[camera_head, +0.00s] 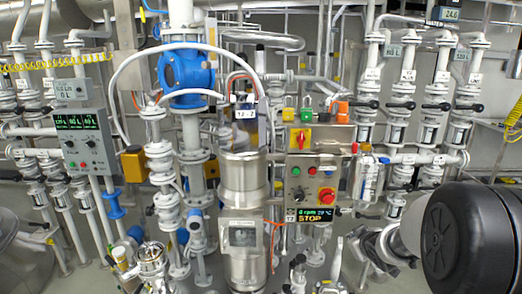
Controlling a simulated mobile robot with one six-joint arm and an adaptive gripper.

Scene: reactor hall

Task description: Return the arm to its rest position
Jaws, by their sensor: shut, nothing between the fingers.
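My gripper is not in view, and I cannot make out its fingers anywhere in the camera_head view. A large black rounded cap (470,240) on a pale body fills the lower right corner, close to the camera. I cannot tell whether it is a link of my arm or part of the plant. No loose object is seen held by the arm.
A steel column vessel (243,190) stands in the middle. Right of it is a control box (312,187) with buttons and a display reading STOP. A grey control panel (84,142) is at left. Dense pipes and valves (400,95) fill the background.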

